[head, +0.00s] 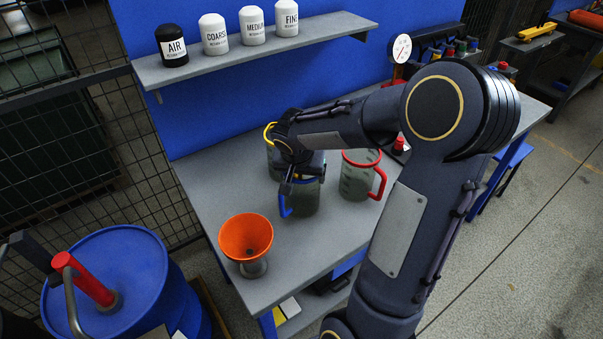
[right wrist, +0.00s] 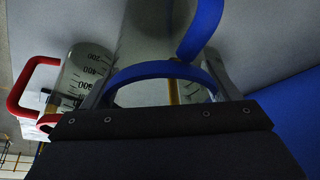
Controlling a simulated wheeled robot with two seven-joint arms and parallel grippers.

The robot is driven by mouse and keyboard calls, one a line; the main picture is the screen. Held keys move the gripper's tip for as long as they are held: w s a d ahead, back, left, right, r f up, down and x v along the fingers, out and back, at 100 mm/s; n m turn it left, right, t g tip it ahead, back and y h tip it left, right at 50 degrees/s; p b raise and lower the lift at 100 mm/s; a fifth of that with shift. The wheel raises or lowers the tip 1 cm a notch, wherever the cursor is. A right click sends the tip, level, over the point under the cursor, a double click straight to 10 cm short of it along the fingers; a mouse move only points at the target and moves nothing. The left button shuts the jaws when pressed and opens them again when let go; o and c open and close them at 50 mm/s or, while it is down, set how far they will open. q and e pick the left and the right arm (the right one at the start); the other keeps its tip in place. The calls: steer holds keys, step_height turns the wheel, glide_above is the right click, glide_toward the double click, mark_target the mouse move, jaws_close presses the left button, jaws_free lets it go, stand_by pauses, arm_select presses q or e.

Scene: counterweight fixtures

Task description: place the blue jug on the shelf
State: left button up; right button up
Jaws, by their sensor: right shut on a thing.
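The blue jug (head: 306,199) is a clear jug with a blue rim and blue handle, in the middle of the grey bench in the head view. My right gripper (head: 290,184) reaches it from above and is shut on it near the handle side. In the right wrist view its blue band (right wrist: 150,70) lies between the fingers. The jug looks upright; I cannot tell whether its base touches the bench. The grey shelf (head: 330,30) is on the blue wall behind, above the bench. My left gripper is not in view.
On the shelf stand a black AIR canister (head: 172,46) and white canisters (head: 214,35); its right end is clear. A red-handled jug (head: 357,181) is close right, a yellow-rimmed jug (head: 270,139) behind. An orange funnel (head: 246,236) stands in front. A blue drum (head: 120,262) is lower left.

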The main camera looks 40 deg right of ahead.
steer(key=shift+f+b, duration=0.25)
steer(key=shift+b, duration=0.05)
steer(key=o, duration=1.2)
steer(key=shift+r, duration=0.1)
